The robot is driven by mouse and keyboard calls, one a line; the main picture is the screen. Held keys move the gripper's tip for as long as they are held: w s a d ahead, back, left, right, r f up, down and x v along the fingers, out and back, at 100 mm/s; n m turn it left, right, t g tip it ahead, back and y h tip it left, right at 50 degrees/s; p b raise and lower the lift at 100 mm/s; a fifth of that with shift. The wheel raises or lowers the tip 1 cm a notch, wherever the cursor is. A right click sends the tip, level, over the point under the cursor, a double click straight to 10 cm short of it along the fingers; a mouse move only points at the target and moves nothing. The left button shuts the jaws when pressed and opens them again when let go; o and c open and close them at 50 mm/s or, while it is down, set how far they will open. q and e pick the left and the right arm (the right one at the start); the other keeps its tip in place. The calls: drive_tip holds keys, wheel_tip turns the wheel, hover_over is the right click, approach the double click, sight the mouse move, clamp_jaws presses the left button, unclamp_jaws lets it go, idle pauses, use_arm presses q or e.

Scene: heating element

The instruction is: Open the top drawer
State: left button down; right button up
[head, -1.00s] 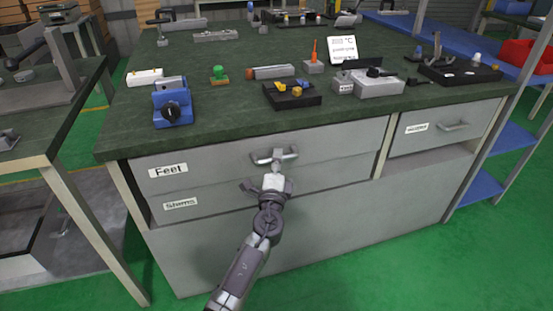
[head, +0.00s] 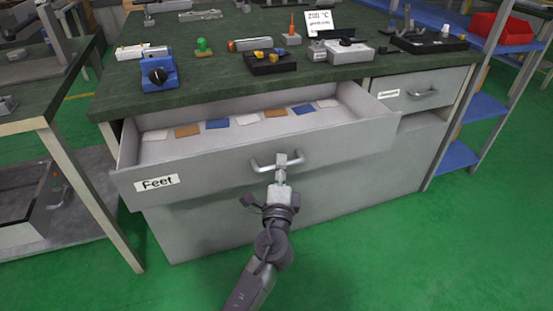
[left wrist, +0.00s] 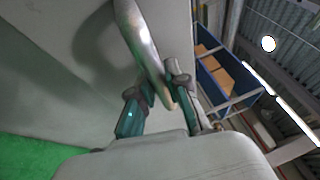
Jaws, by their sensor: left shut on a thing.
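The top drawer (head: 225,162), labelled "Feet", is pulled well out of the bench in the head view. Several white, brown and blue flat pieces lie in a row inside it. In the left wrist view the handle (left wrist: 138,40) runs between the two fingers (left wrist: 158,95) in front of the drawer face. The right gripper is not in view. The lower drawer's label is hidden beneath the open drawer.
The green workbench top (head: 210,72) holds a blue device (head: 158,74), a black block (head: 271,64) and other tools. A smaller drawer (head: 425,90) on the right is closed. A side table (head: 30,110) stands close on the left. The green floor (head: 400,250) is clear at the front right.

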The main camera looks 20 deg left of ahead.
use_arm(q)
drive_tip(key=shift+s+d, duration=0.35)
drive_tip(key=shift+s, duration=0.25)
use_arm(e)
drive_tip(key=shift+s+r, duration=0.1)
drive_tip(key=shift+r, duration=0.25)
use_arm(q)
drive_tip(key=c, duration=1.1)
unclamp_jaws()
drive_tip(key=shift+c, duration=0.2)
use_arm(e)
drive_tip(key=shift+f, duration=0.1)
use_arm(q)
drive_tip(key=v, duration=1.2)
drive_tip(key=shift+f, duration=0.15)
